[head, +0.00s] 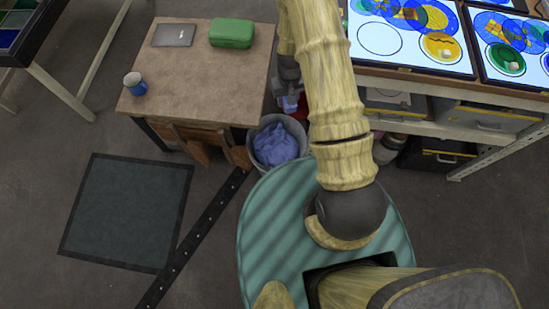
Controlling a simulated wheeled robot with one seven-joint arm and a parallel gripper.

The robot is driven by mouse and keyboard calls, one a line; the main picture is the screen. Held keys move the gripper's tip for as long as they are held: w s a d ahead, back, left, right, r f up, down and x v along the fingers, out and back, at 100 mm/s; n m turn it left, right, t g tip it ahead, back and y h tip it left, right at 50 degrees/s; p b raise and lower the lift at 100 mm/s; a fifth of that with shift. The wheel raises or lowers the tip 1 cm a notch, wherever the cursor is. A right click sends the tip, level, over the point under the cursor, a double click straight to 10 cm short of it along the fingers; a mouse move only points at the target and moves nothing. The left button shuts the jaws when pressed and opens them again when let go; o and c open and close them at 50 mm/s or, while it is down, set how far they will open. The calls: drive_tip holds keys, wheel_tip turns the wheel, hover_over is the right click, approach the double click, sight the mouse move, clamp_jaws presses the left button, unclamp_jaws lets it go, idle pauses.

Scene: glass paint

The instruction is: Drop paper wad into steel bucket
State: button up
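The steel bucket (254,158) stands on the floor at the right of the wooden table, just in front of my base. A crumpled blue mass (272,146) fills much of it; I cannot tell whether it is cloth or paper. My gripper (289,102) is just beyond the bucket's far rim in the picture, partly hidden by my arm. A small pale lavender patch shows at its tip; I cannot tell whether it is the paper wad or part of the gripper. The finger opening is too small to make out.
The wooden table (200,85) holds a blue mug (134,84), a green case (232,33) and a grey flat item (173,35). A chair (195,148) stands at its front. A bench with lit glass panels (420,25) stands right. The floor mat (128,210) is clear.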

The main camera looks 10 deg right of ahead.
wheel_tip(320, 180, down, 25)
drive_tip(key=n+b, duration=0.1)
drive_tip(key=b, duration=2)
drive_tip(key=shift+w+f, duration=0.2)
drive_tip(key=shift+w, duration=0.1)
drive_tip(key=shift+a, duration=0.1)
wheel_tip(320, 180, down, 6)
drive_tip(key=b, duration=0.5)
drive_tip(key=o, duration=1)
wheel_tip(320, 180, up, 17)
drive_tip(key=p, duration=0.4)
drive_tip(key=shift+r, duration=0.2)
